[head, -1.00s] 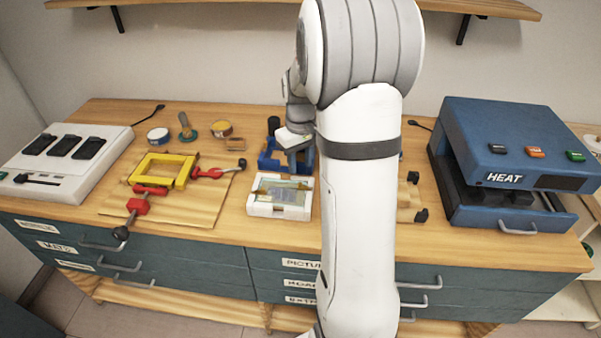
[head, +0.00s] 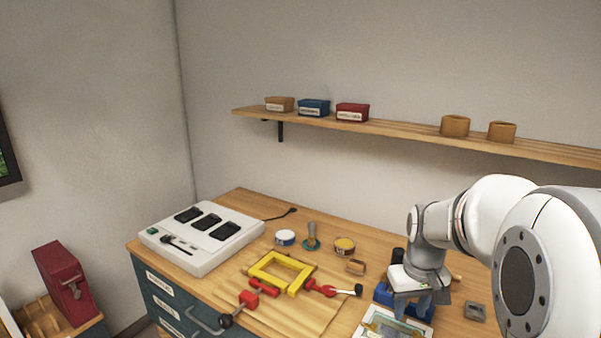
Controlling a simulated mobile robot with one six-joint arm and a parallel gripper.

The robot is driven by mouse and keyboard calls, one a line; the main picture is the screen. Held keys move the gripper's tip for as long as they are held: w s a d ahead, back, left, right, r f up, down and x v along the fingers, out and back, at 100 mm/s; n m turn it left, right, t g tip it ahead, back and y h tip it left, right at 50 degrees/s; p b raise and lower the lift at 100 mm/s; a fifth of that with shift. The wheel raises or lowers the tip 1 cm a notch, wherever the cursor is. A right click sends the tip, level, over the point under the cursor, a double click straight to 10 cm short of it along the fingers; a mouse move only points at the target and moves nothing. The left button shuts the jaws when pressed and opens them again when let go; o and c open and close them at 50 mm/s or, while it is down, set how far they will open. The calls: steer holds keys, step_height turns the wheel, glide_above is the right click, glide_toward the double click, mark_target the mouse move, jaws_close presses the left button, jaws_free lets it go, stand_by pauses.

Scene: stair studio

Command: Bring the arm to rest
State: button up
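My arm (head: 485,215) reaches in from the right in the head view, bent, with its links partly out of frame at the right edge. My gripper (head: 418,303) hangs low over the bench, above or in front of a blue holder (head: 383,295) and just behind a white picture frame (head: 385,326). The fingers are small and overlap the blue holder, so I cannot tell whether they are open or hold anything. The picture frame lies on the bench, cut off by the lower edge of the view.
On the wooden bench (head: 225,279) lie a yellow frame (head: 262,277) with red clamps (head: 321,288), several tins and tools, and a white console (head: 205,237) at the left. A shelf (head: 400,130) with boxes runs above. A red box (head: 61,270) stands at lower left.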

steer(key=s+a+r+t, duration=0.1)
steer(key=s+a, duration=0.3)
steer(key=s, duration=0.3)
steer(key=s+a+r+t, duration=0.1)
steer(key=s+a, duration=0.3)
steer(key=s, duration=0.4)
steer(key=shift+a+r+m, duration=0.3)
steer(key=shift+a+m, duration=0.1)
